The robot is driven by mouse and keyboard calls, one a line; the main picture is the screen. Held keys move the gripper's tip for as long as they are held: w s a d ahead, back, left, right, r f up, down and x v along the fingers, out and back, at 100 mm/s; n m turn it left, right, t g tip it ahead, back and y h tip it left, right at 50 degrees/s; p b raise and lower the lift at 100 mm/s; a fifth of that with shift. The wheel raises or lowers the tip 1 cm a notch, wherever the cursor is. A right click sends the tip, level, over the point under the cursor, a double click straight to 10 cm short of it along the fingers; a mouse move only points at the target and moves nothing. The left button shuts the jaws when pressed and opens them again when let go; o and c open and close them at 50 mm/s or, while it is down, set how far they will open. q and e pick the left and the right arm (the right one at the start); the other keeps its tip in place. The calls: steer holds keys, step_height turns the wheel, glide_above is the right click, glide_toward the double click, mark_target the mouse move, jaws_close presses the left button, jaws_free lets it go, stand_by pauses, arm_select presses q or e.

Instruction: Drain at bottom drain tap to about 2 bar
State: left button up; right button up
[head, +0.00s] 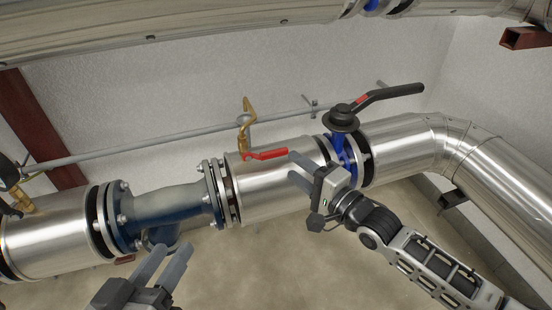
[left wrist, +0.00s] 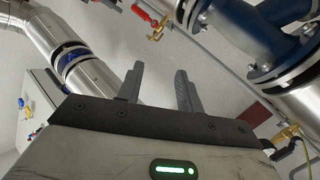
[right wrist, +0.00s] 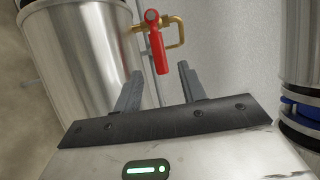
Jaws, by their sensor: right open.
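A brass tap (head: 245,112) with a red lever (head: 266,154) sits on the silver pipe in the middle of the head view. I cannot tell whether it is the bottom drain tap. My right gripper (head: 294,164) is open and empty, just right of the lever's end. In the right wrist view the red lever (right wrist: 158,45) hangs down from the brass tap (right wrist: 178,30), beyond and between the open fingers. My left gripper (head: 168,256) is open and empty, low and left, in front of the blue fitting. The lever also shows in the left wrist view (left wrist: 143,13). No readable pressure gauge shows.
A black-handled blue valve (head: 345,148) stands on the pipe right of the tap, close to my right gripper. A blue flanged fitting (head: 170,207) lies left of it. Another brass fitting (head: 20,197) is at the far left. A thin grey pipe (head: 150,147) runs along the wall behind.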

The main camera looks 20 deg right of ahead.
mark_target(278, 155)
steer(key=b+x, duration=0.1)
steer(key=x, duration=0.5)
steer(key=shift+b, duration=0.4)
steer(key=shift+w+a, duration=0.15)
steer(key=shift+w, duration=0.2)
steer(key=shift+w+a, duration=0.15)
steer(key=shift+w, duration=0.05)
jaws_close()
arm_select(q)
steer(key=shift+d+r+n+h, duration=0.3)
steer(key=shift+r+n+h, duration=0.1)
steer(key=shift+r+h, duration=0.15)
